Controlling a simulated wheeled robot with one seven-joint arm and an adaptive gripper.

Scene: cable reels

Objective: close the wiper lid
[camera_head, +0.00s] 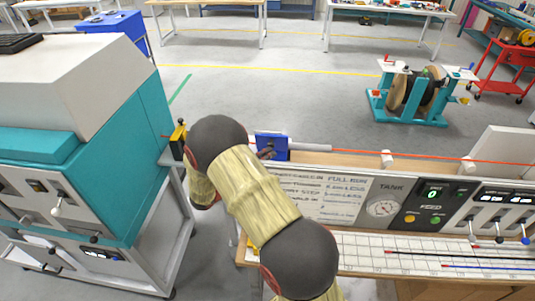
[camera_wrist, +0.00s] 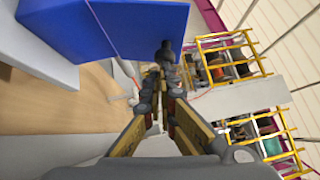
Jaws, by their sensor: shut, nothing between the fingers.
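The blue wiper (camera_head: 277,143) sits on the cable line's rail, left of a grey cylinder. In the wrist view a large blue face (camera_wrist: 135,25) fills the upper left; I take it for the wiper's lid or body. How far the lid stands open cannot be told. My gripper (camera_head: 266,153) is at the wiper's front left, partly hidden behind my arm in the head view. In the wrist view my gripper (camera_wrist: 161,68) is shut and empty, its fingertips close beside the blue face's lower edge; contact cannot be told.
An orange cable (camera_head: 350,152) runs right along the wooden trough, past white guides. The control panel (camera_head: 435,200) is in front. A teal and white machine (camera_head: 100,140) stands at left. A reel stand (camera_head: 410,95) is beyond, on open floor.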

